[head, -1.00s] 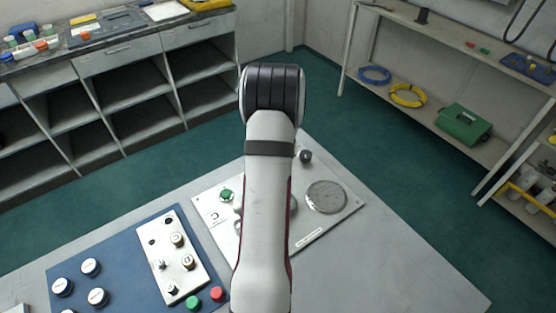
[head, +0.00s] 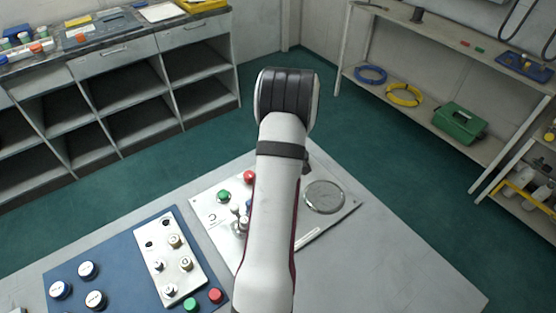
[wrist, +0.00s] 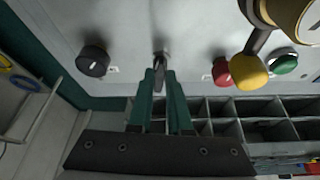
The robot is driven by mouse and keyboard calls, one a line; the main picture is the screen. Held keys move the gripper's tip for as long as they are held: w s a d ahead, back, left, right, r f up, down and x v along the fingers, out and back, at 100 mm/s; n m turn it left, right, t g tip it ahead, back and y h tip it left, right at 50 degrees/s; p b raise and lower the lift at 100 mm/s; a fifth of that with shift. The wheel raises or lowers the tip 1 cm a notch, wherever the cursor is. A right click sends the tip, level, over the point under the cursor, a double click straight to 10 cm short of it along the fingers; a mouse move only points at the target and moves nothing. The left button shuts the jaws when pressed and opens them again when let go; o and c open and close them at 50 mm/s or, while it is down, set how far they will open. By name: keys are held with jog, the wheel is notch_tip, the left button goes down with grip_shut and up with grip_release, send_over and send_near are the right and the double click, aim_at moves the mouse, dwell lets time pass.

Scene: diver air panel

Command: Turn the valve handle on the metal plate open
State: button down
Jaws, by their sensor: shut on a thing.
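The metal plate (head: 228,247) lies on the table, partly hidden behind my arm. In the wrist view, my gripper (wrist: 160,78) is shut on a small grey upright lever (wrist: 160,58) on the plate (wrist: 120,25). The lever stands between a black knob (wrist: 93,61) and a red button (wrist: 222,71). A brass-coloured round fitting (wrist: 290,18) carries an arm with a yellow ball end (wrist: 248,71) at the upper right, apart from my gripper. I cannot tell for certain which of the two levers is the valve handle. In the head view my arm hides the gripper.
A green button (wrist: 284,62) sits close to the yellow ball. A round gauge (head: 324,197) is on the plate's right side. A blue mat (head: 120,245) with a smaller panel (head: 170,270) and several knobs lies to the left. The table's right side is clear.

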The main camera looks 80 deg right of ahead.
jog(key=c, duration=0.8)
grip_release()
jog(key=shift+c, duration=0.2)
jog(key=v, duration=1.5)
jog(key=shift+r, duration=0.45)
jog(key=shift+o, duration=0.3)
